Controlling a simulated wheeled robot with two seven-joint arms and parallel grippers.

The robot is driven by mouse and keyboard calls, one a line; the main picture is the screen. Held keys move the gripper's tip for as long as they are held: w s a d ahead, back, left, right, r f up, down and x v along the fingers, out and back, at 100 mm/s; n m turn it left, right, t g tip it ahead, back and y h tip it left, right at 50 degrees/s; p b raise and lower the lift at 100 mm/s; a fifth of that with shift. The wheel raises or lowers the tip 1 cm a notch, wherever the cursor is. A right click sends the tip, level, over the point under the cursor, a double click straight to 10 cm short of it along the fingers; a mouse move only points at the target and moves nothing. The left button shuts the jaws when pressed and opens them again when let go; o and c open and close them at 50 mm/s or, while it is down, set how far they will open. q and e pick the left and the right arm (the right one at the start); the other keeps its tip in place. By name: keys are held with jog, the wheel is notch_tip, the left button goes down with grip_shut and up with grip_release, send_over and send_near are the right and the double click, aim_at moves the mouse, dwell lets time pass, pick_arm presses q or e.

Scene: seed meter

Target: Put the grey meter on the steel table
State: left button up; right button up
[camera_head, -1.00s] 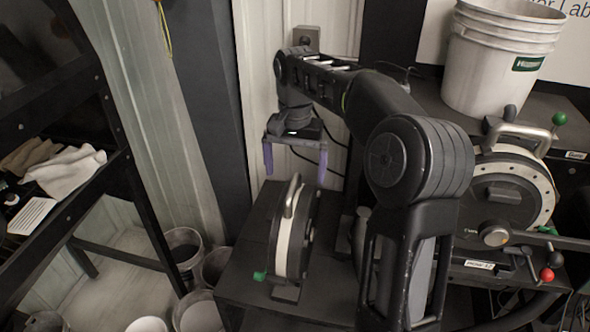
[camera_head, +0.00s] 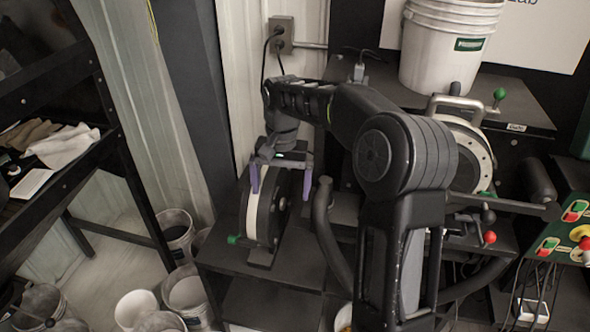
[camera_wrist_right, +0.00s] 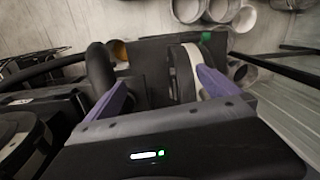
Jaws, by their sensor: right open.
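A round meter with a pale grey rim, dark faces and a green knob (camera_head: 254,207) stands on edge on a black bench (camera_head: 313,243) left of my arm. It also shows in the right wrist view (camera_wrist_right: 181,73). My right gripper (camera_head: 281,183) is open, its two purple fingers at the top of this meter, one to each side in the picture. In the wrist view the meter lies between the fingers (camera_wrist_right: 165,90), nearer the right one; contact cannot be told. My arm partly hides the bench. I cannot make out a steel table. My left gripper is not in view.
A second meter with a metal handle (camera_head: 478,147) is mounted at the right, partly behind my arm. White buckets (camera_head: 450,50) stand on the upper shelf. Several pails (camera_head: 186,292) are on the floor. A dark rack with cloths (camera_head: 65,147) stands left. A control box (camera_head: 568,225) is far right.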

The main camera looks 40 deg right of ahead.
jog(key=s+a+f+n+y+p, duration=0.1)
jog(key=s+a+f+n+p, duration=0.15)
jog(key=a+f, duration=0.7)
jog(key=s+a+f+n+y+p, duration=0.2)
jog(key=s+a+f, duration=0.1)
jog(key=a+f, duration=0.7)
pick_arm(q)
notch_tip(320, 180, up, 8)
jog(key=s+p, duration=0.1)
jog(key=p, duration=0.2)
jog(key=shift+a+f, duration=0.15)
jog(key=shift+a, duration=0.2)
pick_arm(e)
jog(key=s+a+f+n, duration=0.1)
jog(key=s+a+f, duration=0.2)
jog(key=s, duration=0.6)
jog(key=s+a+f+n, duration=0.1)
jog(key=s+a+f, duration=0.3)
jog(key=s, duration=0.6)
jog(key=a, duration=0.2)
jog(key=shift+s+a+f, duration=0.2)
jog(key=shift+s+a, duration=0.05)
jog(key=shift+a, duration=0.15)
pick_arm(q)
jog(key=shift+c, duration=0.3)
pick_arm(e)
jog(key=shift+n, duration=0.25)
jog(key=shift+c, duration=0.2)
